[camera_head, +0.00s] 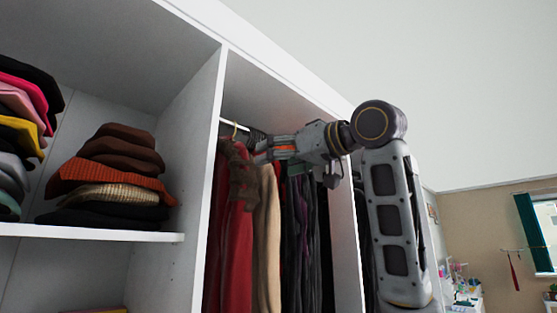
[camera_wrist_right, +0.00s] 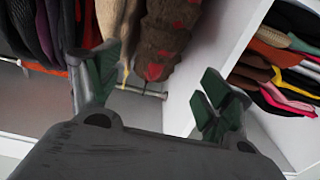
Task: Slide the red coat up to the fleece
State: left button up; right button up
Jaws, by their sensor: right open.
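The red coat (camera_head: 233,230) hangs at the left end of the rod, beside the white divider, with brown, furry-looking material over its upper part. A beige garment (camera_head: 267,240), which looks like the fleece, hangs just right of it, close to it. My right gripper (camera_head: 257,146) is up at the rod by the tops of these two. In the wrist view my right gripper (camera_wrist_right: 158,82) has its fingers spread apart. The brown and red coat (camera_wrist_right: 165,35) and the beige garment (camera_wrist_right: 112,15) show beyond the gap between them. My left gripper is out of view.
Several dark garments (camera_head: 305,235) hang right of the beige one. The white divider (camera_head: 203,180) stands close on the coat's left. Beyond it, folded clothes (camera_head: 115,175) lie on a shelf (camera_head: 90,233). The rod (camera_head: 229,124) shows only in part behind my arm.

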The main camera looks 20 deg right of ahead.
aim_at(248, 170)
jog(key=p+x, duration=0.4)
jog(key=x, duration=1)
jog(key=shift+w+p, duration=0.1)
jog(key=shift+p, duration=0.2)
jog(key=shift+f, duration=0.1)
jog(key=c, duration=1.5)
jog(key=shift+o, duration=0.2)
